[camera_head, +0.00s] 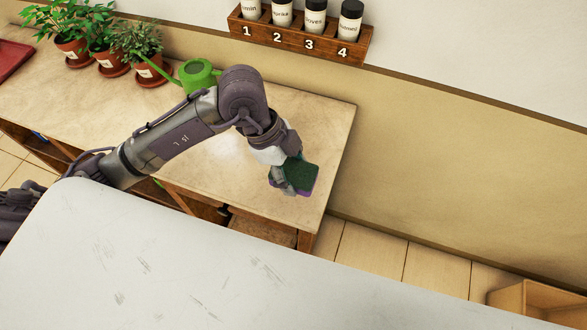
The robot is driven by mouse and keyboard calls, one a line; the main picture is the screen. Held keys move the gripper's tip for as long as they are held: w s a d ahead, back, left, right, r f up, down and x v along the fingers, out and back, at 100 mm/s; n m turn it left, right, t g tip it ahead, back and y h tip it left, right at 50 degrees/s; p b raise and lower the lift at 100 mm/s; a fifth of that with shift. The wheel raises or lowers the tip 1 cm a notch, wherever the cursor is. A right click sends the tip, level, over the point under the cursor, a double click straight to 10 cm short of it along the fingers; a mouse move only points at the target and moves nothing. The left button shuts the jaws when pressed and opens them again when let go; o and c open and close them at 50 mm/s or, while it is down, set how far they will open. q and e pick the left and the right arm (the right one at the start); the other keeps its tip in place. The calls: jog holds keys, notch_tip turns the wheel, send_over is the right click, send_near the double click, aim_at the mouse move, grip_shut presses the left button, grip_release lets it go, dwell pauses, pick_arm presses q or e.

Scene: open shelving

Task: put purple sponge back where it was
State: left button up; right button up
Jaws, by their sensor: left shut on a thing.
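The purple sponge (300,175) has a dark green face and a purple edge. It is in my left gripper (284,180), which is shut on it. The gripper holds it over the right end of the wooden counter (325,130), tilted, with the green face showing. I cannot tell how high above the counter it is. Part of the sponge is hidden by the gripper. My right gripper is not in view.
A green watering can (197,75) and several potted plants (140,40) stand at the back left of the counter. A wall rack (300,36) holds several numbered spice jars. A wooden box (535,300) is at the lower right. The counter's right end is otherwise clear.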

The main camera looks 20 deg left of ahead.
aim_at(289, 158)
pick_arm(q)
jog(key=w, duration=0.1)
jog(key=w+f, duration=0.1)
jog(key=shift+w+a+f, duration=0.3)
jog(key=shift+w+a, duration=0.05)
jog(key=shift+a, duration=0.05)
jog(key=shift+w+a+f, duration=0.1)
jog(key=shift+w+f, duration=0.05)
jog(key=shift+w, duration=0.1)
jog(key=shift+f, duration=0.35)
notch_tip(289, 158, down, 2)
jog(key=shift+a+f+p, duration=0.1)
jog(key=shift+f+p, duration=0.15)
jog(key=shift+p, duration=0.25)
jog(key=shift+f, duration=0.45)
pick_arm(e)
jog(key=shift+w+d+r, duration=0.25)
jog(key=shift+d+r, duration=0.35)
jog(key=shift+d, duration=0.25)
pick_arm(q)
jog(key=shift+f, duration=0.1)
jog(key=o, duration=0.6)
jog(key=shift+f, duration=0.1)
jog(key=shift+c, duration=0.2)
jog(key=o, duration=0.5)
jog(key=shift+c, duration=0.2)
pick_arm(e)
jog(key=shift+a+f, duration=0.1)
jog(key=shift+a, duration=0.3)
